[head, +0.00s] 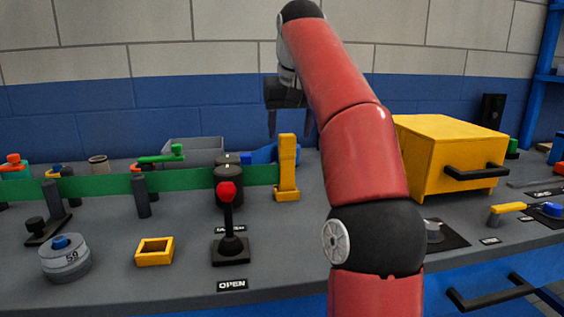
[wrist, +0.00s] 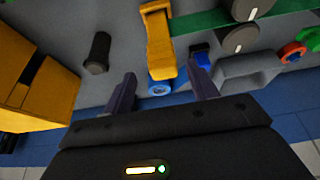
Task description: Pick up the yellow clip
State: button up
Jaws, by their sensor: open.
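An upright yellow piece with a wider foot (head: 286,170), which I take to be the yellow clip, stands on the grey bench at the right end of a green strip. In the wrist view the yellow clip (wrist: 160,48) lies ahead of the jaws, roughly centred between the fingers. My gripper (head: 290,128) points down, open and empty, above and behind the clip in the head view. In the wrist view my gripper (wrist: 165,78) shows both dark fingers apart. I cannot tell whether either finger touches the clip.
A yellow box (head: 440,150) with a black handle stands to the right. A red-knobbed lever (head: 228,192) is left of the clip. A hollow yellow block (head: 154,252) lies front left.

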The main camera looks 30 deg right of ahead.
aim_at(287, 152)
jog(key=x, duration=0.2)
jog(key=b+x, duration=0.1)
jog(key=x, duration=0.2)
jog(key=shift+a+f+b, duration=0.2)
jog(key=shift+f+b, duration=0.1)
jog(key=shift+f, duration=0.2)
jog(key=shift+w+d+f, duration=0.1)
jog(key=shift+w+f, duration=0.15)
jog(key=shift+f, duration=0.25)
jog(key=shift+c, duration=0.2)
